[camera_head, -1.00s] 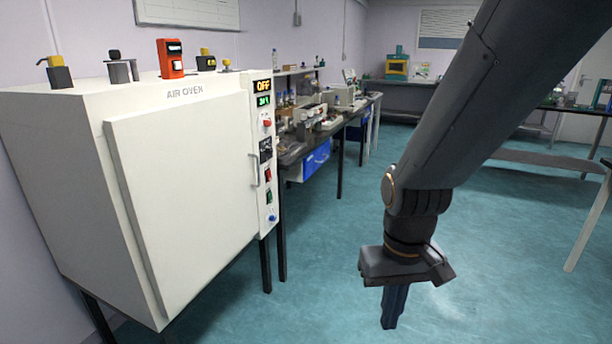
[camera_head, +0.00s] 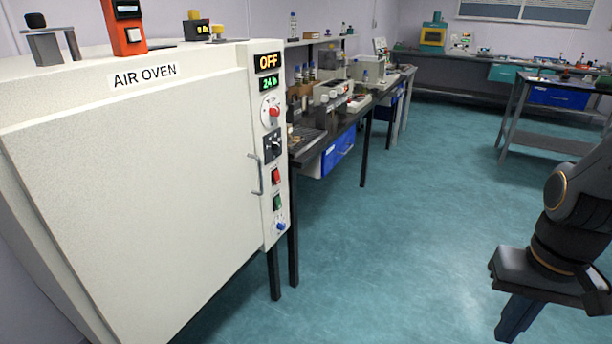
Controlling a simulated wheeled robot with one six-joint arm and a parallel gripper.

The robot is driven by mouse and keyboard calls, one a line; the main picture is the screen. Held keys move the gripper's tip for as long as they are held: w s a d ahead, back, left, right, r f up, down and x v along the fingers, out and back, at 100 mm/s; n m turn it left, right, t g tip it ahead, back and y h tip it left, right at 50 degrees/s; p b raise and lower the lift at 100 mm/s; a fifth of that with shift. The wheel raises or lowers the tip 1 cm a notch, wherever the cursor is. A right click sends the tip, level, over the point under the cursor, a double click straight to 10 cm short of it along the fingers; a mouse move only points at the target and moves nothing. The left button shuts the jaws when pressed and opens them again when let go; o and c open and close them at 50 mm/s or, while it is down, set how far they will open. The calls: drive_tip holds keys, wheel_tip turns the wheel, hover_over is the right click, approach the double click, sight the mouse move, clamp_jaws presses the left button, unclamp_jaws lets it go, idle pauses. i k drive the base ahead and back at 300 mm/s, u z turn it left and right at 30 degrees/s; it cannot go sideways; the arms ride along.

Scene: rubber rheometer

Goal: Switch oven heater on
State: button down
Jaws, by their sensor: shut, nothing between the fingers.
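The white air oven (camera_head: 130,190) fills the left of the view with its door shut. Its control strip (camera_head: 268,230) runs down the right front edge. At the top a display (camera_head: 269,62) reads OFF in orange, above a green display (camera_head: 268,83) that seems to read 24. My gripper (camera_head: 518,322) is shut and empty, pointing down at the lower right, well apart from the oven.
A dark bench (camera_head: 330,132) with instruments and a blue drawer (camera_head: 338,152) stands just right of the oven. The teal floor (camera_head: 400,230) between oven and gripper is clear. A table (camera_head: 550,110) stands at the back right. Several small devices sit on the oven top.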

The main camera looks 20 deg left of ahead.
sight(277, 177)
drive_tip(key=u, duration=0.4)
drive_tip(key=i, duration=1)
drive_tip(key=u, duration=0.6)
